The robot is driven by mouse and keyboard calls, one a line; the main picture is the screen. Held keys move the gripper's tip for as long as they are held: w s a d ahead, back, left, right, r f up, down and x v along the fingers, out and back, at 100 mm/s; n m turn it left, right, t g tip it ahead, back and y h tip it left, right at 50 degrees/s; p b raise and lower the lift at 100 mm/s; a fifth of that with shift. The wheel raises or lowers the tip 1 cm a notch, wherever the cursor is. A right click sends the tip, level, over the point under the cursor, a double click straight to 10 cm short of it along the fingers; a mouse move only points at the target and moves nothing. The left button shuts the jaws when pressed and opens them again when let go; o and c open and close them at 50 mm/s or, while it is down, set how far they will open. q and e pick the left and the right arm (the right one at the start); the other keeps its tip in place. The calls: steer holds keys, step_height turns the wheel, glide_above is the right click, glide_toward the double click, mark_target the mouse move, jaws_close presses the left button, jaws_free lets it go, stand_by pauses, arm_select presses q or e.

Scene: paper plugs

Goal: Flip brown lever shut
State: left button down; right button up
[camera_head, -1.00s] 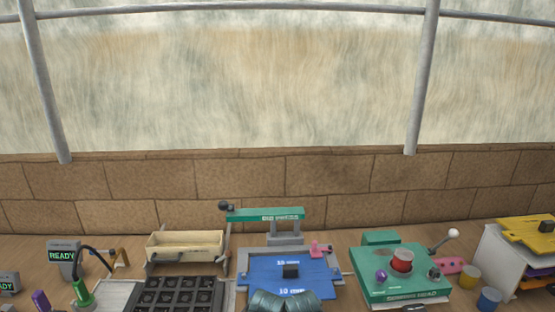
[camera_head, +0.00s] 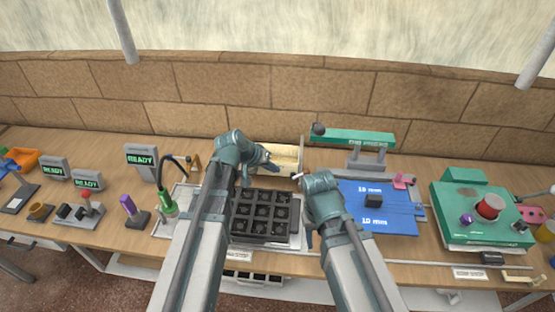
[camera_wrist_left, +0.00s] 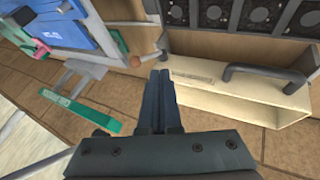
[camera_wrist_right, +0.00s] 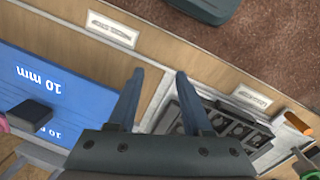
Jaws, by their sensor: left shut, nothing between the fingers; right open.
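A small brown angled piece (camera_head: 194,163), which may be the brown lever, stands behind the green-based lamp in the head view. An orange-brown handle (camera_wrist_right: 298,124) shows at the right of the right wrist view; I cannot tell which is the task's lever or how it is set. My left gripper (camera_head: 272,166) is shut and empty, close to the cream box (camera_head: 287,158); its fingers (camera_wrist_left: 158,78) are together in the left wrist view. My right gripper (camera_head: 309,240) points down, open and empty, between the black grid tray and blue board; it also shows in its wrist view (camera_wrist_right: 155,80).
The black grid tray (camera_head: 262,214) lies between my arms. The blue board (camera_head: 385,215) and green press (camera_head: 352,137) are to the right, then a green box (camera_head: 465,232). The green-based lamp (camera_head: 168,206) and a purple peg (camera_head: 128,205) are left.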

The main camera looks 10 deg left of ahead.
mark_target(301, 175)
arm_select(q)
steer(key=b+x, duration=0.2)
steer(key=x, duration=0.1)
steer(key=w+b+x, duration=0.1)
steer(key=b+x, duration=0.2)
steer(key=a+b+x, duration=0.1)
steer(key=b+x, duration=0.2)
steer(key=x, duration=0.1)
steer(key=shift+w, duration=0.2)
arm_select(e)
steer(key=f, duration=0.8)
steer(key=shift+w+a+f, duration=0.15)
steer(key=shift+a, duration=0.05)
arm_select(q)
steer(key=shift+d+r, duration=0.25)
steer(key=shift+d, duration=0.35)
steer(key=shift+d+r, duration=0.25)
steer(key=shift+d, duration=0.35)
arm_select(e)
steer(key=shift+r, duration=0.5)
arm_select(q)
steer(key=shift+w+d+p, duration=0.15)
steer(key=shift+d+p, duration=0.15)
steer(key=shift+d, duration=0.5)
